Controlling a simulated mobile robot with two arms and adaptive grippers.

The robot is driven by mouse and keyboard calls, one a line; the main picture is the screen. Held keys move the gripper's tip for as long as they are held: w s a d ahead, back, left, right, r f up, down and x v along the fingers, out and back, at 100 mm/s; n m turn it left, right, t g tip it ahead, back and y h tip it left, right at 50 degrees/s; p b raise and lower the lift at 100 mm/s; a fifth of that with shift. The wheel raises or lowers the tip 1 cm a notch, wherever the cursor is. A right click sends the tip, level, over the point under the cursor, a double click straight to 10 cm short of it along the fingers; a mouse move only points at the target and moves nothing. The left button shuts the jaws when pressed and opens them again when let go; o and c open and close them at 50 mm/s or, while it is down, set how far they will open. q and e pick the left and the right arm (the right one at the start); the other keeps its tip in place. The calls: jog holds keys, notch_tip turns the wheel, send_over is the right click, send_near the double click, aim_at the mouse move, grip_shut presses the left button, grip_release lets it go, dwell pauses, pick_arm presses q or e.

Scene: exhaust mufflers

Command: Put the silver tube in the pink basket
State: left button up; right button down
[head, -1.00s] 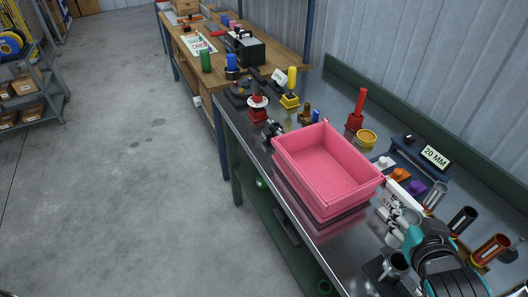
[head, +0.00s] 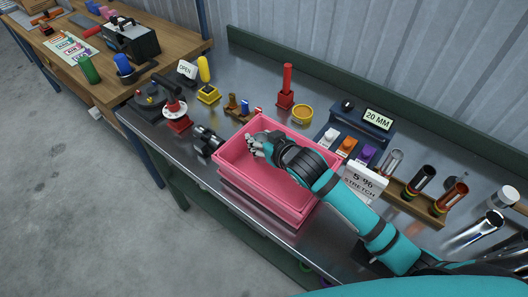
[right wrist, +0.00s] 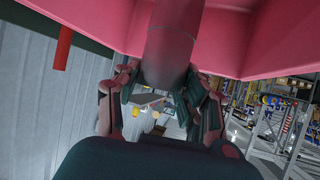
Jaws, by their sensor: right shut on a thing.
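The pink basket (head: 233,183) stands on the metal bench in the head view. My right gripper (head: 257,145) is over the far left part of its opening. In the right wrist view my gripper's fingers (right wrist: 165,98) are shut on the silver tube (right wrist: 170,50), which looks pinkish beside the basket's pink walls (right wrist: 255,35). The tube is not clearly visible in the head view, and I cannot tell whether it touches the basket floor. My left gripper is not in view.
A white "5% stretch" sign (head: 361,183) and a rack with tubes (head: 408,203) stand right of the basket. Shiny silver tubes (head: 475,232) lie at the far right.

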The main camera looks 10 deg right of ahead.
jog(key=shift+f, duration=0.4)
jog(key=shift+w+a+f, duration=0.1)
jog(key=shift+f, duration=0.55)
jog(key=shift+w+a+f, duration=0.1)
jog(key=shift+f, duration=0.5)
jog(key=shift+d+f, duration=0.1)
jog(key=shift+f, duration=0.8)
jog(key=c, duration=1.1)
grip_release()
jog(key=o, duration=0.3)
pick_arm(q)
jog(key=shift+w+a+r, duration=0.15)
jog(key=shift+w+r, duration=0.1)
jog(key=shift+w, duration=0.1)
pick_arm(e)
jog(key=shift+o, duration=0.2)
